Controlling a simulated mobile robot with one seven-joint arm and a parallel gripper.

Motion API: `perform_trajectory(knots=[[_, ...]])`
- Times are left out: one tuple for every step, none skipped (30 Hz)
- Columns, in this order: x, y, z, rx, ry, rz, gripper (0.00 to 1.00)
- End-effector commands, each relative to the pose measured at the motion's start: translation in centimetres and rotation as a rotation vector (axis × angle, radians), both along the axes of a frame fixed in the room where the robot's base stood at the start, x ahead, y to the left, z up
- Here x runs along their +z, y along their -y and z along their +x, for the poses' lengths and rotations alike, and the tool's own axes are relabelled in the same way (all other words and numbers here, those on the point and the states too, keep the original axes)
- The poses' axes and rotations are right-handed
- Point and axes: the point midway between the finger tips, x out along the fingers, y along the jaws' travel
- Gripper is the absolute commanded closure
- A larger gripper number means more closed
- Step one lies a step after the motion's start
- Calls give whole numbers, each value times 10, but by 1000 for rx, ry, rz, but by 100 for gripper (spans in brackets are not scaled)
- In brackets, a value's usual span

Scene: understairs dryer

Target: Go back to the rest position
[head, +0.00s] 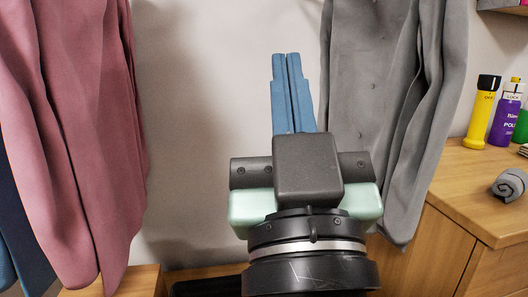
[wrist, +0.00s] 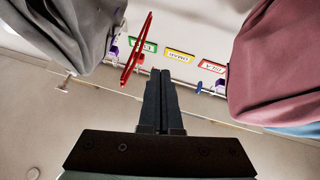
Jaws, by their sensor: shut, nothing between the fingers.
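My gripper (head: 286,85) is raised in front of a pale wall in the head view, between the hanging clothes. Its two blue fingers point upward and lie against each other, shut with nothing between them. In the wrist view the shut fingers (wrist: 161,100) point toward a rail with labels and hooks. No object is held.
A pink garment (head: 75,130) hangs at left and a grey shirt (head: 375,110) at right, close to my gripper. A red hanger (wrist: 138,50) shows near the fingers.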

Motion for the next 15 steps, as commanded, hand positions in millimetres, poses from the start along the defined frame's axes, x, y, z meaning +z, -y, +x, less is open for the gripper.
perform_trajectory(knots=[[47, -13, -18, 15, 84, 20, 100], [66, -19, -29, 21, 128, 36, 100], [92, -26, -45, 29, 193, 60, 100], [103, -23, -43, 23, 186, 62, 100], [112, -21, -40, 19, 176, 60, 100], [124, -20, -40, 18, 173, 60, 100], [133, -20, -40, 17, 173, 59, 100], [142, -20, -39, 17, 172, 59, 100], [154, -20, -39, 17, 172, 58, 100], [163, -20, -39, 17, 171, 58, 100], [172, -20, -39, 17, 171, 58, 100], [184, -20, -39, 17, 170, 58, 100], [193, -20, -39, 16, 170, 57, 100], [202, -20, -39, 16, 169, 57, 100], [214, -20, -39, 16, 169, 57, 100]])
